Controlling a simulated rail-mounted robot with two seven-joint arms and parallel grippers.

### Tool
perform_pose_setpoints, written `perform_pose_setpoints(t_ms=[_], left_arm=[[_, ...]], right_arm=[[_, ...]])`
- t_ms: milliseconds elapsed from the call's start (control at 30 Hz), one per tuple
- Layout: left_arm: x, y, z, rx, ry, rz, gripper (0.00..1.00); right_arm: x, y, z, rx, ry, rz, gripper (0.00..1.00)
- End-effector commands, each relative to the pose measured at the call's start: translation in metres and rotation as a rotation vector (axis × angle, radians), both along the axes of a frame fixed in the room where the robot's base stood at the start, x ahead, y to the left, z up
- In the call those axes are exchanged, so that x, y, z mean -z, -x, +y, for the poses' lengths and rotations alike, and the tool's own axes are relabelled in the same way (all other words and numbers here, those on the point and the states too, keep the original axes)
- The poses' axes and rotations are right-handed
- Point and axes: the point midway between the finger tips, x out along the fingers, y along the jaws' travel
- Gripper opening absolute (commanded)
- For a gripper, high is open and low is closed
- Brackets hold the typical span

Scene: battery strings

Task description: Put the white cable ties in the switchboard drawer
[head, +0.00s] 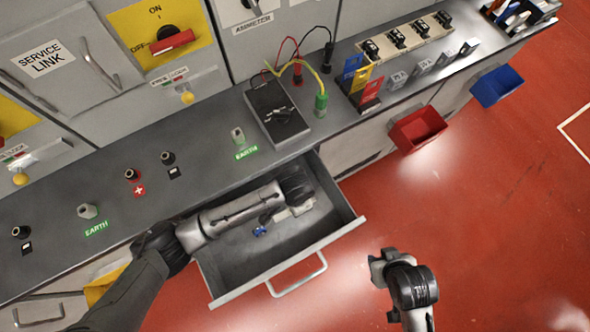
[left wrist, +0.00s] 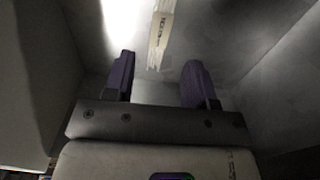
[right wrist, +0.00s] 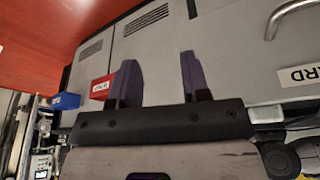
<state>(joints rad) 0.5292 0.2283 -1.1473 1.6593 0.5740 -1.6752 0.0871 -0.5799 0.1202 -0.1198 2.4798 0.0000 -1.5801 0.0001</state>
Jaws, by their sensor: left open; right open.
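The switchboard drawer (head: 330,243) is pulled open below the worktop. My left arm reaches over it, and my left gripper (head: 268,216) is low inside. In the left wrist view my left gripper (left wrist: 158,82) is open, with nothing between its fingers. A pale, flat, banded bundle (left wrist: 161,35), seemingly the white cable ties, lies on the drawer floor just beyond the fingertips.
The worktop above holds a black meter box (head: 276,112) with leads and several terminals. A red bin (head: 418,128) and a blue bin (head: 497,86) hang on the front at right. The floor in front is clear.

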Motion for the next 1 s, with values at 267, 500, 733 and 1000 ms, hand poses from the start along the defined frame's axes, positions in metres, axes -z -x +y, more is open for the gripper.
perform_pose_setpoints(t_ms=[267, 500, 733, 1000], left_arm=[[-0.040, -0.001, 0.000, -0.001, 0.002, -0.001, 0.51], [-0.050, 0.000, 0.000, -0.001, 0.000, 0.000, 0.51], [-0.051, 0.000, 0.000, -0.001, 0.001, 0.000, 0.51], [-0.051, 0.000, 0.000, -0.001, 0.000, 0.000, 0.51]], right_arm=[[-0.013, 0.000, 0.000, 0.000, 0.000, -0.001, 0.43], [-0.015, 0.000, 0.000, 0.000, 0.000, -0.001, 0.43], [-0.015, 0.000, 0.000, 0.000, 0.000, -0.001, 0.43], [-0.015, 0.000, 0.000, 0.000, 0.000, -0.001, 0.43]])
